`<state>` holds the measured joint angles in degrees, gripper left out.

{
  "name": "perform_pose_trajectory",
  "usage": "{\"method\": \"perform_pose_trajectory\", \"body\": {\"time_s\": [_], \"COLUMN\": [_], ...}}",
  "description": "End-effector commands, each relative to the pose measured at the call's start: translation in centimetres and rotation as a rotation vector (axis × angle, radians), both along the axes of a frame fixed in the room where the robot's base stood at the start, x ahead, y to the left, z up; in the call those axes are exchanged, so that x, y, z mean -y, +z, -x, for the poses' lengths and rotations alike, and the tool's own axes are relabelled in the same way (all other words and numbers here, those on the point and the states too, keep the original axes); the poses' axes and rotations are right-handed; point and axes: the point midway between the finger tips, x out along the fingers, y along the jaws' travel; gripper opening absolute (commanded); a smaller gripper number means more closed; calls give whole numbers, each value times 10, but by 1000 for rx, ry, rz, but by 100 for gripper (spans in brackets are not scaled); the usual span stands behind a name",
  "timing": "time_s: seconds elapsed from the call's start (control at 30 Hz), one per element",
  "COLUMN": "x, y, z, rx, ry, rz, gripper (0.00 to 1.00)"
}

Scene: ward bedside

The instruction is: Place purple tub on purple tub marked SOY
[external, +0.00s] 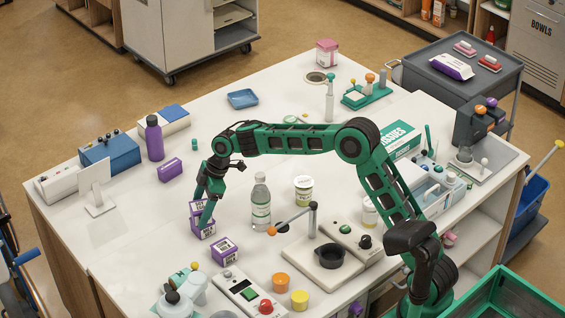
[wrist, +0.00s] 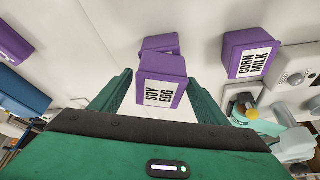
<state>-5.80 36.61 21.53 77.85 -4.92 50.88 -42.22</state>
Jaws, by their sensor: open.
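My gripper (wrist: 162,90) is open, with its green fingers on either side of a purple tub (wrist: 162,72) whose label reads SOY EGG. In the external view my gripper (external: 206,216) is low over the table at this tub (external: 195,207). A second purple tub (wrist: 160,44) shows partly behind it in the wrist view, and low down in the external view (external: 203,230). The first appears to rest on the second, slightly offset. The second tub's label is hidden in the wrist view. Another purple tub (wrist: 251,53), labelled CORN MILK, stands apart to the right.
A purple container (external: 170,169) and a purple bottle (external: 154,138) stand behind left. A clear bottle (external: 261,203) is right of my gripper. The table left of the tubs is clear.

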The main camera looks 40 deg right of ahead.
Motion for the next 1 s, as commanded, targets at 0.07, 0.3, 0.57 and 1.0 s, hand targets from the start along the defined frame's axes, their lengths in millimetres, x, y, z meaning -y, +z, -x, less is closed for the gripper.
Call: {"method": "perform_pose_trajectory", "body": {"time_s": [0.07,0.3,0.57,1.0], "x": [1,14,31,42], "y": [4,37,84,113], "z": [0,4,12,17], "rx": [1,4,3,0], "ry": [0,-2,-1,0], "rz": [-1,-1,-1,-1], "gripper": [68,68,68,68]}}
